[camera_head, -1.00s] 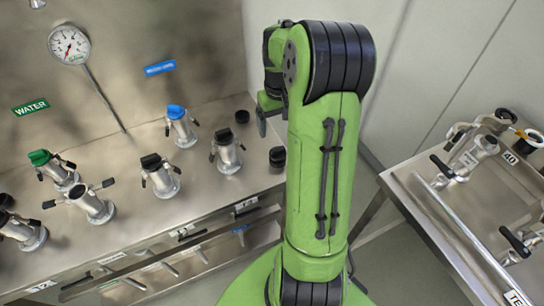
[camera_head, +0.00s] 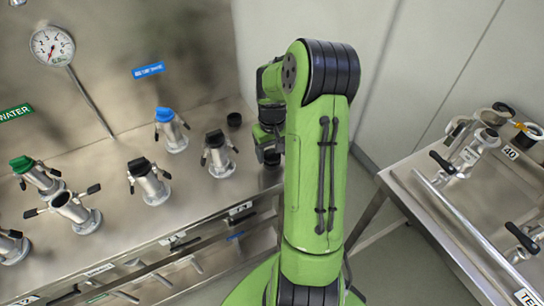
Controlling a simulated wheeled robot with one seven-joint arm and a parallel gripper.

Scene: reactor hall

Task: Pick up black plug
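One black plug (camera_head: 271,158) stands at the right end of the steel bench, partly hidden by my gripper. A second black plug (camera_head: 234,119) stands farther back on the bench, clear of the gripper. My gripper (camera_head: 266,147) is low, at the near plug; its fingers are small, dark and partly hidden behind my arm. I cannot tell whether they touch the plug or how far apart they are. A black cap also sits on the fitting to the left (camera_head: 217,153) and on another metal fitting (camera_head: 149,181).
A blue-capped fitting (camera_head: 171,131), a green-capped fitting (camera_head: 39,176) and an open-topped fitting (camera_head: 76,212) stand on the bench (camera_head: 115,218). A gauge (camera_head: 52,45) is on the back panel. A second steel table (camera_head: 440,235) with fittings stands at the right.

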